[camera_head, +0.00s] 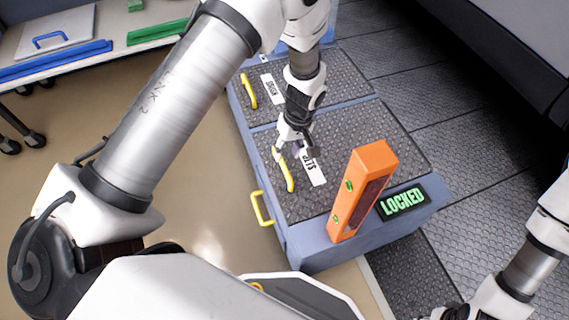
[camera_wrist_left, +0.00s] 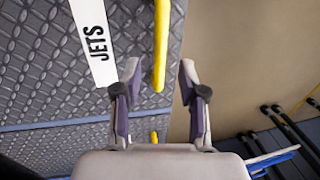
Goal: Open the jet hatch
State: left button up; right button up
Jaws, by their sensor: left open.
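The jet hatch (camera_head: 300,190) is a dark tread-plate lid on a blue-grey box, lying closed. Its white label (camera_head: 314,172) reads JETS in the left wrist view (camera_wrist_left: 92,40). A yellow handle (camera_head: 287,172) runs along the lid's left side. My left gripper (camera_head: 294,146) is open above the handle's far end. In the left wrist view the handle (camera_wrist_left: 161,45) shows between the two open fingertips (camera_wrist_left: 158,70). I cannot tell whether they touch it. My right arm comes in at the lower right; its gripper (camera_head: 452,312) is dark and cut off by the bottom edge.
An orange upright unit (camera_head: 362,190) stands on the box's near end, beside a green LOCKED sign (camera_head: 403,201). A second hatch with its own yellow handle (camera_head: 248,90) lies behind. Another yellow handle (camera_head: 262,208) is on the box's left side. A table (camera_head: 90,58) stands at upper left.

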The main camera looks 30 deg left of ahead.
aim_at(283, 163)
pick_arm(q)
jog(key=f, duration=0.2)
jog(key=f+b, duration=0.1)
jog(key=f, duration=0.1)
jog(key=shift+s+a+f, duration=0.1)
jog(key=shift+s+a, duration=0.2)
jog(key=shift+c, duration=0.3)
grip_shut()
jog(key=shift+r, duration=0.2)
